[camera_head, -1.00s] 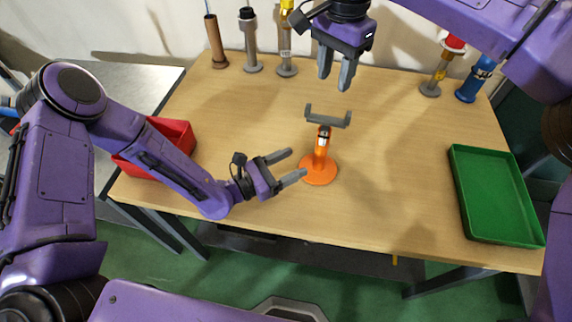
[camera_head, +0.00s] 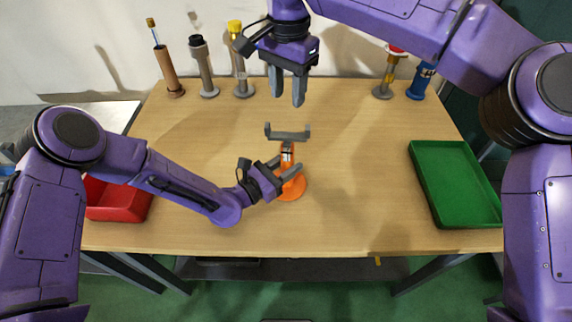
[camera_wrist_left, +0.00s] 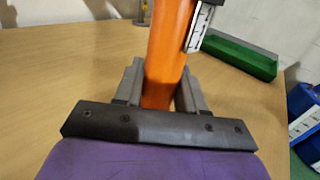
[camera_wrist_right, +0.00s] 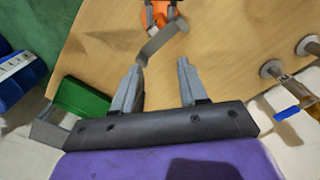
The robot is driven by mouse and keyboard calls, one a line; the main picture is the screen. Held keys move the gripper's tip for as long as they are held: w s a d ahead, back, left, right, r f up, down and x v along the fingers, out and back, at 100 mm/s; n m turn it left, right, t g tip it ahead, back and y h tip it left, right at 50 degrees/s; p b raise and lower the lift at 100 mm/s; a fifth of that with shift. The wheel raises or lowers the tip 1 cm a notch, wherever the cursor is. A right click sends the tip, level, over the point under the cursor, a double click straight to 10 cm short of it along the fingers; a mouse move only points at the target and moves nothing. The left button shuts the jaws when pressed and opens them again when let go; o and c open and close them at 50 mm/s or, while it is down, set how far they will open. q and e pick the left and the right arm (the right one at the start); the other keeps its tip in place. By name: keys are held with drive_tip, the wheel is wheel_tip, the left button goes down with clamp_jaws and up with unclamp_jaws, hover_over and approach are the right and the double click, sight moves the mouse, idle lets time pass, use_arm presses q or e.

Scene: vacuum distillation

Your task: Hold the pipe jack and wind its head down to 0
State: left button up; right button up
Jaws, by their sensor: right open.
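The pipe jack stands upright on the table, with an orange post and round base (camera_head: 290,192), a white scale strip (camera_head: 287,154) and a grey U-shaped head (camera_head: 288,134). My left gripper (camera_head: 283,167) is low at the post, a finger on each side. In the left wrist view the orange post (camera_wrist_left: 168,55) fills most of the gap between the fingers; whether both touch it is unclear. The scale (camera_wrist_left: 199,27) is too small to read. My right gripper (camera_head: 287,90) is open and empty, above and behind the head, which the right wrist view shows beyond its fingers (camera_wrist_right: 160,42).
A red bin (camera_head: 120,200) is at the left and a green tray (camera_head: 455,185) at the right. Several upright cylinders, including a brown tube (camera_head: 170,75) and a blue one (camera_head: 421,80), line the back edge. The table around the jack is clear.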

sight(288, 134)
use_arm(q)
clamp_jaws()
drive_tip(key=shift+o, duration=1.6)
unclamp_jaws()
clamp_jaws()
use_arm(e)
drive_tip(key=shift+o, duration=0.6)
wheel_tip(288, 134, down, 10)
drive_tip(key=m, duration=1.1)
drive_tip(key=shift+f, duration=0.25)
